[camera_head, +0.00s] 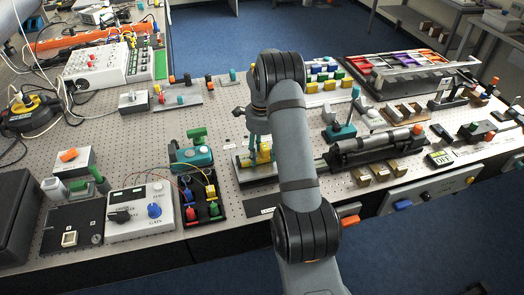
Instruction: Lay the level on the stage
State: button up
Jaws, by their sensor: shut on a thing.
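My gripper (256,140) points down over the middle of the table, partly hidden behind my own arm. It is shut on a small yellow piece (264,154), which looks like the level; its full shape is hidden. A low grey platform (245,161), which may be the stage, lies under and around the gripper. Whether the yellow piece touches the platform cannot be told from this view.
A teal device (190,158) and a black tray of coloured plugs (200,200) stand left of the gripper. A dark cylindrical rig (375,145) and a teal stand (341,131) are to the right. Perforated table (130,140) shows bare at left.

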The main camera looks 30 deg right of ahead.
jog(key=o, duration=1.3)
jog(key=shift+f, duration=0.1)
jog(key=shift+o, duration=0.2)
notch_tip(320, 180, up, 12)
jog(key=b, duration=0.1)
jog(key=shift+r, duration=0.2)
